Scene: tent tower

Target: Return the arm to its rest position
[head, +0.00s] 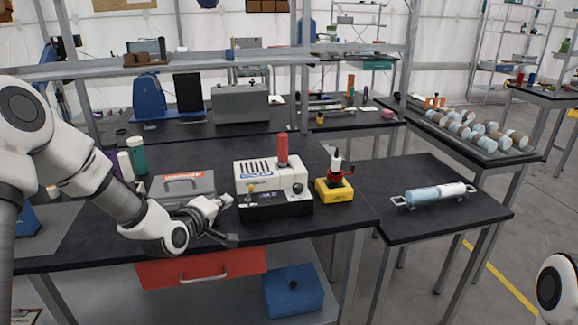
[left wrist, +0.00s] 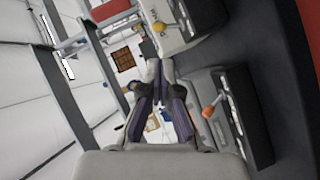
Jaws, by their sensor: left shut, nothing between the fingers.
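My left arm (head: 105,185) comes in from the left and reaches over the black table. My left gripper (head: 228,202) is over the front part of the table, just left of the white and black machine. It is shut and holds nothing. In the left wrist view, the fingers (left wrist: 165,92) show close together at the middle. Part of my right arm (head: 558,290) shows at the lower right edge; its gripper is out of the picture.
The white and black machine (head: 273,190) bears a red cylinder (head: 282,150). A yellow-based device (head: 335,189) stands to its right. A grey toolbox (head: 183,186) is behind my gripper. A blue and white cylinder (head: 435,194) lies on the right table (head: 440,225).

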